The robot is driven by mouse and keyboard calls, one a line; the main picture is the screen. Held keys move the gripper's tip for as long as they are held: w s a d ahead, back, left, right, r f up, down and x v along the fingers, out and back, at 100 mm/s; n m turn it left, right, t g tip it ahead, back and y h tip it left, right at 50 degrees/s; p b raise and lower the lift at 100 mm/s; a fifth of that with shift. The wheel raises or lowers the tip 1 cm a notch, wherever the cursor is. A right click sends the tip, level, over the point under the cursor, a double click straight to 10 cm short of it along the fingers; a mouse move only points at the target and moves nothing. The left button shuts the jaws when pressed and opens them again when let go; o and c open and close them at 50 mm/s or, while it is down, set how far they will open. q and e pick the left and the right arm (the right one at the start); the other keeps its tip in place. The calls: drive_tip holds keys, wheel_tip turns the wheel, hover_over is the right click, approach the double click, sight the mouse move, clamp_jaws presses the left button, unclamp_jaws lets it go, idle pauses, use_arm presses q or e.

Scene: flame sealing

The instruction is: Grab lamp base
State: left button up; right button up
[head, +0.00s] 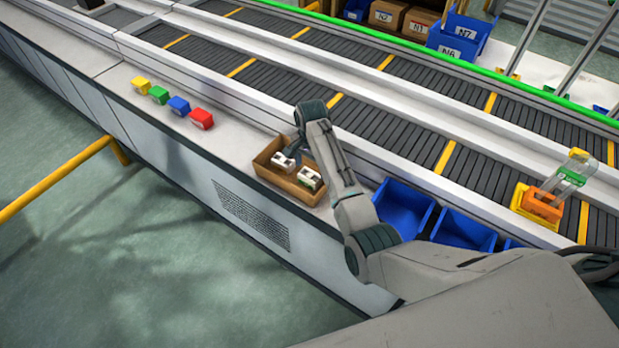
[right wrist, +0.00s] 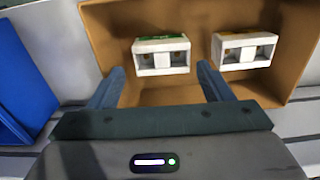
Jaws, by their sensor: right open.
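Two white lamp bases lie in an open brown box on the counter. The one with a green top (right wrist: 161,55) is at the box's right end in the head view (head: 309,178). The other, with a yellowish top edge (right wrist: 240,50), is partly hidden by my gripper in the head view (head: 281,160). My right gripper (head: 293,154) is low over the box. In the right wrist view its fingers (right wrist: 161,72) are apart and empty, with the green-topped base just beyond and between their tips. My left gripper is not in view.
The brown box (head: 263,166) has raised walls around the bases. Yellow, green, blue and red blocks (head: 201,119) stand left along the counter. Blue bins (head: 403,208) are to the right. A conveyor (head: 385,118) runs behind, carrying an orange piece (head: 541,206) with a clear part.

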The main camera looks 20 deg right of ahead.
sight(310, 175)
drive_tip(key=f+p, duration=0.1)
drive_tip(key=f, duration=0.3)
drive_tip(key=shift+a+f, duration=0.2)
drive_tip(key=shift+f, duration=0.35)
drive_tip(key=shift+c, duration=0.4)
drive_tip(key=c, duration=0.7)
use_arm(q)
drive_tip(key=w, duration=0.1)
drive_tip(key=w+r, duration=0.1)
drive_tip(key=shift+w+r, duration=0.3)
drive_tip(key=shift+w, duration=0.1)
